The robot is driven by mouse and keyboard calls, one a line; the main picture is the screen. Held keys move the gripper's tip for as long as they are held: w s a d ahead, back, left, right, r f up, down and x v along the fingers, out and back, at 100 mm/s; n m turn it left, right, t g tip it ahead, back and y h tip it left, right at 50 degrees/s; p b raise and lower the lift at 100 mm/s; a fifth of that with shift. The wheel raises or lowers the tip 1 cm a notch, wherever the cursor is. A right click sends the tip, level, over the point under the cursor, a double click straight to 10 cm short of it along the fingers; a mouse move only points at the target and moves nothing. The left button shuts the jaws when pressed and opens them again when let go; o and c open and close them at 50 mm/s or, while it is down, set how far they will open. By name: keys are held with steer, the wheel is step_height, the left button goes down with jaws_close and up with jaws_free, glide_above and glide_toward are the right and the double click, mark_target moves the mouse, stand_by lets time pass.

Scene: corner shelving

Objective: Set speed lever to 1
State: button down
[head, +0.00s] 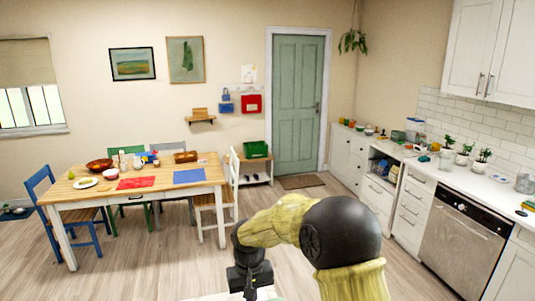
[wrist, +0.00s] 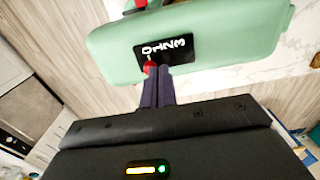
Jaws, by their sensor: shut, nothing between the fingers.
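A pale green appliance body (wrist: 215,45) spans the top of the wrist view. It carries a black label (wrist: 168,46) with white digits, seemingly 0 to 3, turned in the picture. The speed lever's red knob (wrist: 150,67) shows at the label's lower left edge, near the 0 and 1 end; its exact setting is unclear. My gripper (wrist: 158,72) is shut, its dark fingertips right beside the knob, on its right and below. I cannot tell whether they touch it. In the head view my arm hides most of the bottom middle, and the lever is not visible.
Another red part (wrist: 140,4) shows at the wrist view's top edge. A pale marble-like surface lies beyond the appliance. In the head view, a dining table (head: 135,191) stands left and a counter with a dishwasher (head: 460,240) right. Open floor lies between them.

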steer(key=shift+d, duration=0.35)
steer(key=shift+w, duration=0.1)
steer(key=shift+r+p, duration=2.1)
steer(key=shift+r, duration=0.45)
steer(key=shift+d+f, duration=0.1)
steer(key=shift+d, duration=0.05)
steer(key=s+d+f+m+t+b, duration=0.2)
steer(key=s+d+b, duration=0.4)
steer(key=s+d, duration=1.2)
step_height(320, 180, down, 2)
steer(key=shift+d+f+m+t, duration=0.15)
steer(key=shift+d+m+t, duration=0.15)
steer(key=shift+m, duration=0.3)
